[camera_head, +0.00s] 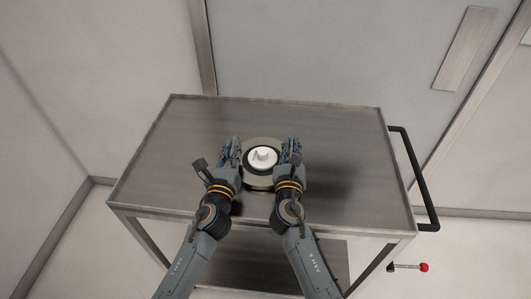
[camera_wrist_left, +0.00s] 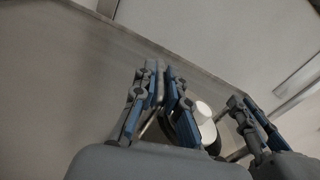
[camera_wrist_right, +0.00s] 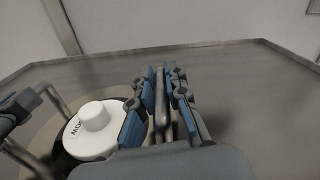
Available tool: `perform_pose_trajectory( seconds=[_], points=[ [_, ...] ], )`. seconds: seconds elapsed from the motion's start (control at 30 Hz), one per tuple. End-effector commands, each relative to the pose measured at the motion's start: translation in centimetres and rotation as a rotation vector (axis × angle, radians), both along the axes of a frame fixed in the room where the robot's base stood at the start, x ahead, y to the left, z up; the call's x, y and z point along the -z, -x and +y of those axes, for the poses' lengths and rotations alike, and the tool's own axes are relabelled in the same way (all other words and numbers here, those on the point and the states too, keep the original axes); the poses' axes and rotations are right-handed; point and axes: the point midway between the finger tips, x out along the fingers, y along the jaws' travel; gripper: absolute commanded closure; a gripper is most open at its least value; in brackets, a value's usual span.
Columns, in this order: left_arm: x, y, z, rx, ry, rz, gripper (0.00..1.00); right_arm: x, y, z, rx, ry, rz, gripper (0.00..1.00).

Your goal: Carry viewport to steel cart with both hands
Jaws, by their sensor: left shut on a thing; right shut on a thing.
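The viewport (camera_head: 262,145) is a round metal disc with a dark ring and a white knobbed cap in its middle. It is over the middle of the steel cart's top (camera_head: 335,130); I cannot tell whether it touches the surface. My left gripper (camera_head: 231,150) is shut on its left handle, and my right gripper (camera_head: 291,150) is shut on its right handle. The white cap shows in the left wrist view (camera_wrist_left: 203,112) and, with part of some lettering, in the right wrist view (camera_wrist_right: 93,130). The grippers hide parts of the handles and disc.
The cart top has a raised rim and is otherwise clear around the viewport. A black push handle (camera_head: 415,180) sticks out at the cart's right side. A red knob (camera_head: 424,267) shows below it. Pale walls stand behind and to the left.

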Motion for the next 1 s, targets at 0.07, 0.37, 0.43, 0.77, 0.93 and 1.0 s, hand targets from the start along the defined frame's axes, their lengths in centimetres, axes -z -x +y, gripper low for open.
perform_pose_trajectory(
  seconds=[0.07,0.37,0.43,0.77,0.93,1.0],
  points=[
    [0.0,-0.3,0.4,-0.01,0.002,-0.01,1.0,0.7,0.0,-0.4,0.009,0.006,0.001,1.0],
    [0.2,-0.1,0.2,-0.005,0.0,-0.002,0.65,0.5,0.0,-0.2,0.005,0.002,0.004,0.63],
    [0.3,-0.1,0.2,-0.004,0.0,-0.001,0.65,0.5,0.0,-0.2,0.004,0.002,0.003,0.63],
    [0.4,3.5,0.8,-0.002,-0.001,0.001,0.65,0.4,0.0,-0.1,0.001,0.001,0.001,0.63],
    [0.4,7.2,1.6,-0.004,0.0,0.002,0.65,0.4,0.0,0.0,0.001,0.0,0.001,0.63],
    [0.4,8.6,1.8,-0.004,0.0,0.001,0.65,0.4,0.0,0.0,0.001,0.0,0.001,0.63]
  ],
)
